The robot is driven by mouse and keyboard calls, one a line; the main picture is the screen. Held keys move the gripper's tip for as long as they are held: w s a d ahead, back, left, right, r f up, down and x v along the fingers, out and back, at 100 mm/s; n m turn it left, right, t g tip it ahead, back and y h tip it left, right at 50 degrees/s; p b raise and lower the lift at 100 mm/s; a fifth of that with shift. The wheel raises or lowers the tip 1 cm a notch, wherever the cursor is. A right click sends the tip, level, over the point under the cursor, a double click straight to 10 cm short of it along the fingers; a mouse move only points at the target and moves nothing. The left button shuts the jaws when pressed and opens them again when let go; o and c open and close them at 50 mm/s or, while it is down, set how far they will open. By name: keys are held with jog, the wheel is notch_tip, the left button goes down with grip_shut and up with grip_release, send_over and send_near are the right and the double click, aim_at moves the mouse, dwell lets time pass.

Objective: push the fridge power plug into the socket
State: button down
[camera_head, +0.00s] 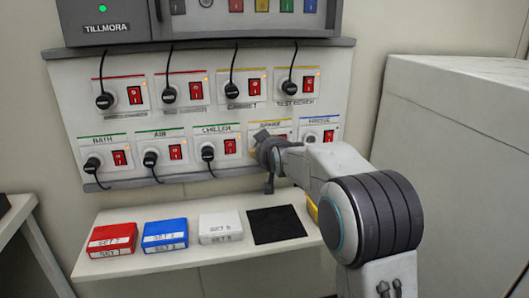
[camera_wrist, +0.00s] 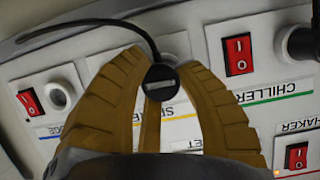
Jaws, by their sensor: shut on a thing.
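My gripper (camera_head: 262,146) is at the lower row of sockets, in front of the yellow-marked unit left of the fridge unit. In the wrist view its brown fingers (camera_wrist: 158,76) are shut on a black plug (camera_wrist: 159,84). The plug's cord runs up and to the left there. The fridge socket (camera_wrist: 60,96) shows empty at the left of the wrist view, beside its red switch and blue mark. In the head view, the fridge unit (camera_head: 319,133) is just right of my gripper. The plug is apart from the fridge socket. Its front end is hidden.
Several black plugs sit in the other sockets, including the chiller plug (camera_head: 208,154). A shelf (camera_head: 190,256) below holds red (camera_head: 112,238), blue (camera_head: 165,234) and white (camera_head: 220,227) boxes and a black pad (camera_head: 276,225). A large pale cabinet (camera_head: 455,150) stands at the right.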

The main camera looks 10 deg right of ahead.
jog(key=shift+w, duration=0.45)
dwell(0.5)
jog(key=c, duration=0.8)
grip_release()
jog(key=shift+s, duration=0.1)
jog(key=s+r+g+p, duration=0.2)
jog(key=s+g+p, duration=0.3)
jog(key=s, duration=1.8)
jog(key=s+r+g+p, duration=0.2)
jog(key=s+g+p, duration=0.3)
jog(key=s+p, duration=0.7)
jog(key=s, duration=1.1)
jog(key=shift+s, duration=0.2)
